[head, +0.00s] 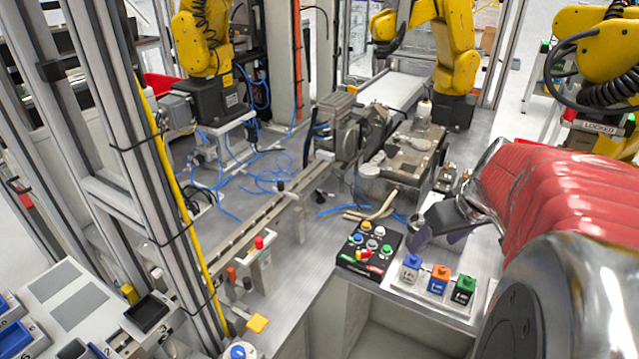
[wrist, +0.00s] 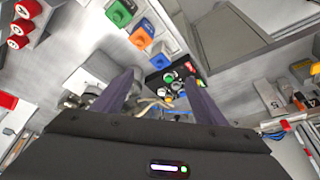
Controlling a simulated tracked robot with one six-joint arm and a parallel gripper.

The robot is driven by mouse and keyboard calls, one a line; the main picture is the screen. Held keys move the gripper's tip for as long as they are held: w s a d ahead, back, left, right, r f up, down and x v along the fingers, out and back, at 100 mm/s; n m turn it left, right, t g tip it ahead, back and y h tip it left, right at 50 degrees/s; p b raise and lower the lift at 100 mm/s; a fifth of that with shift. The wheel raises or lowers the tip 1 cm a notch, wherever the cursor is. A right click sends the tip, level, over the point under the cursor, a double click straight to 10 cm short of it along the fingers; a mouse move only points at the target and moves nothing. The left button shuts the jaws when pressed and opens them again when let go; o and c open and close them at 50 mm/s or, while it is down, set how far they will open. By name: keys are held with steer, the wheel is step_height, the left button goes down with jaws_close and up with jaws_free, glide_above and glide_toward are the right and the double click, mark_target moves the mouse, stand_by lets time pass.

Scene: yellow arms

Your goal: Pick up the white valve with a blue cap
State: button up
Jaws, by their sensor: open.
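A white round piece with a blue cap (head: 238,351) shows at the bottom edge of the head view, partly cut off. I cannot tell which blue-topped thing is the named valve. The blue block also shows in the wrist view (wrist: 162,56). My gripper (head: 438,240) is above and behind the blocks, its dark fingers apart. In the wrist view my gripper (wrist: 163,84) is open with nothing held between its fingers.
A black button box (head: 368,248) stands left of the blocks. A metal rail (head: 245,225) and loose blue hoses (head: 240,180) lie on the bench, with machinery (head: 390,150) behind. Aluminium posts (head: 140,150) stand on the left. Yellow arms (head: 205,40) stand at the back.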

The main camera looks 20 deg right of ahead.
mark_target(416, 260)
steer(key=shift+f, duration=0.1)
steer(key=shift+x, duration=4.25)
steer(key=shift+x, duration=2.6)
steer(key=shift+c, duration=0.3)
steer(key=c, duration=1.2)
steer(key=shift+r, duration=5.05)
